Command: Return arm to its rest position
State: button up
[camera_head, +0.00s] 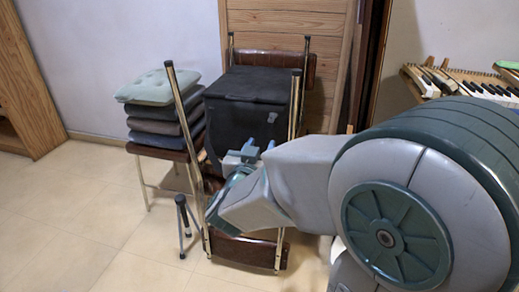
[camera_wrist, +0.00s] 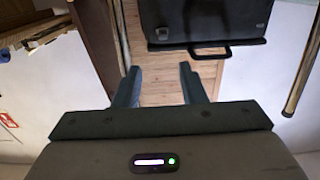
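My gripper (camera_head: 250,150) is at the end of my arm, in front of the chairs in the head view. In the wrist view my gripper (camera_wrist: 160,84) shows two fingers standing well apart with nothing between them, so it is open and empty. My arm reaches in from the right of the head view and hides part of the chairs. The piano keys (camera_head: 462,82) lie at the upper right of the head view, well away from my gripper.
A black case (camera_head: 240,105) stands among metal-framed chairs close behind my gripper; it also shows in the wrist view (camera_wrist: 205,18). Cushions (camera_head: 160,86) are stacked on a seat to the left. A wooden cabinet (camera_head: 28,85) stands far left. Open floor (camera_head: 65,215) lies front left.

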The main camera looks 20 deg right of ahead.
jog(key=s+a+r+n+g+y+p, duration=0.1)
jog(key=a+r+n+g+y+p, duration=0.2)
jog(key=r+y+p, duration=0.55)
jog(key=s+a+r+n+y+p, duration=0.25)
jog(key=a+r+p, duration=0.3)
jog(key=p, duration=0.55)
jog(key=s+d+r+g+p, duration=0.2)
jog(key=s+r+g+p, duration=0.2)
jog(key=s+p, duration=0.3)
jog(key=s+d+r+g+h+p, duration=0.1)
jog(key=s+d+r+g+p, duration=0.2)
jog(key=s+r+g+p, duration=0.2)
jog(key=s+r+n+p, duration=0.1)
jog(key=s+p, duration=0.2)
jog(key=shift+s+r, duration=0.3)
jog(key=shift+r, duration=0.1)
